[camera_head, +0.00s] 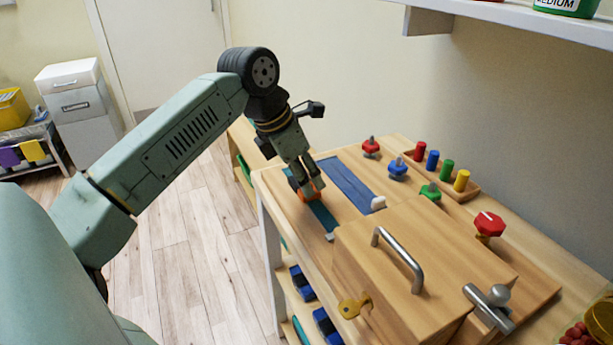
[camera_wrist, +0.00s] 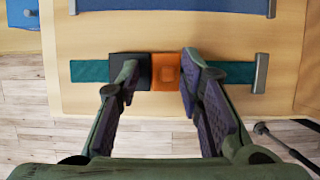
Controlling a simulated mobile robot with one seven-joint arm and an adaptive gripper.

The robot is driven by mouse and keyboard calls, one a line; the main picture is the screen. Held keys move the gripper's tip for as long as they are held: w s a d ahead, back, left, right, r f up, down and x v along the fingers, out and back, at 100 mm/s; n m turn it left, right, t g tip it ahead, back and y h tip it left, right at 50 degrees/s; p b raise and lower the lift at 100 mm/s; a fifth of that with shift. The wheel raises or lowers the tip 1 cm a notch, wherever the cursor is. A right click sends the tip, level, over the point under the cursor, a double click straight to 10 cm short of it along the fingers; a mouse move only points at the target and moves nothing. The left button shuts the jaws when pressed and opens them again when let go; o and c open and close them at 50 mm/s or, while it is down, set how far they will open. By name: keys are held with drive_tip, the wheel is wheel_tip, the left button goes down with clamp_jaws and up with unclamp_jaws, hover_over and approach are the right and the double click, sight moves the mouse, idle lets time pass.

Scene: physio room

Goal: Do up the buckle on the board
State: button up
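The busy board (camera_wrist: 85,105) lies on a wooden table. Its buckle has a black half (camera_wrist: 144,68) at left and an orange half (camera_wrist: 165,72) at right in the wrist view, side by side with no visible gap, on a teal strap (camera_wrist: 90,71). Whether they are latched cannot be told. My gripper (camera_wrist: 160,78) is down at the buckle, its fingers apart, one over the black half and one at the orange half's right edge. Contact is unclear. In the head view the orange half (camera_head: 310,194) shows below my gripper (camera_head: 308,186); the black half is hidden.
A blue strip (camera_head: 345,182) lies beside the teal strap. A wooden box (camera_head: 440,245) with a metal handle (camera_head: 398,258) and yellow key (camera_head: 352,306) stands close by. Coloured knobs (camera_head: 398,167) and pegs (camera_head: 447,170) are behind. The floor (camera_head: 190,260) left of the table is clear.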

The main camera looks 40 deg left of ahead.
drive_tip(key=v, duration=1.2)
drive_tip(key=shift+s, duration=0.1)
idle(0.4)
